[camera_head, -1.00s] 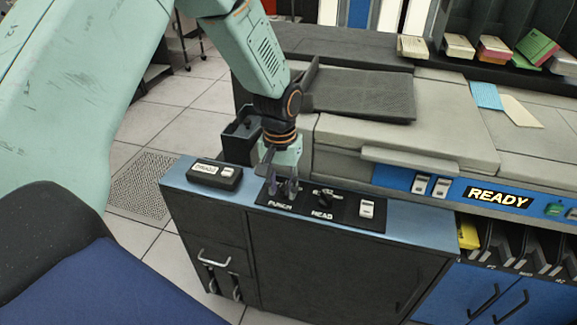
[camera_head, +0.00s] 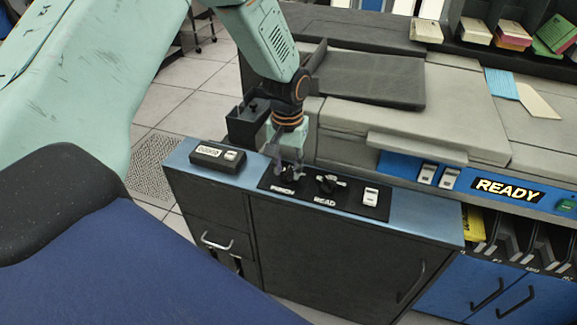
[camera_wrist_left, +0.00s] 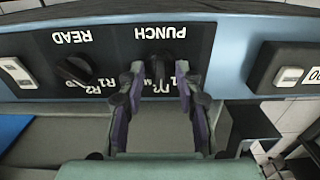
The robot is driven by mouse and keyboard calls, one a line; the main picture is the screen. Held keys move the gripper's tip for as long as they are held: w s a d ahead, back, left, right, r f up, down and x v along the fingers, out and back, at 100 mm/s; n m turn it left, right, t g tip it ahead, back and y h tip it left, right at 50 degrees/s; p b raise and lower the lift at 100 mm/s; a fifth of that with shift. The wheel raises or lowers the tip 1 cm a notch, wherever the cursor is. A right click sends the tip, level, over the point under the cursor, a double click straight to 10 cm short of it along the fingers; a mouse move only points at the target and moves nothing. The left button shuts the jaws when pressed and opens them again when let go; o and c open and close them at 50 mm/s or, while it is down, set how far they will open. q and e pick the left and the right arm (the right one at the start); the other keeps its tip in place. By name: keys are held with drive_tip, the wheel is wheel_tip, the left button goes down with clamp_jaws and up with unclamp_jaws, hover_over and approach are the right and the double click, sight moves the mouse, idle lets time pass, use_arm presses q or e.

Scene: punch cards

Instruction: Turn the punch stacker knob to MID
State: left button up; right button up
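The punch knob (camera_wrist_left: 160,63) is a dark knob on the black panel, above the PUNCH label in the head view. In the left wrist view it lies between the two fingertips, with a gap to each. Its position letters are partly hidden by the fingers, so its setting cannot be read. My left gripper (camera_wrist_left: 160,74) is open and points down at the knob; it also shows in the head view (camera_head: 287,168). I cannot tell whether the fingers touch the knob. My right gripper is not in view.
The READ knob (camera_head: 326,183) sits just right of the punch knob, and a white rocker switch (camera_head: 370,196) is farther right. A black switch box (camera_head: 218,155) stands on the blue ledge to the left. The machine's grey body (camera_head: 408,138) rises behind the panel.

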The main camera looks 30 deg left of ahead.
use_arm(q)
drive_tip(key=shift+a+f, duration=0.1)
drive_tip(key=shift+a, duration=0.05)
drive_tip(key=shift+w, duration=0.1)
drive_tip(key=c, duration=0.4)
clamp_jaws()
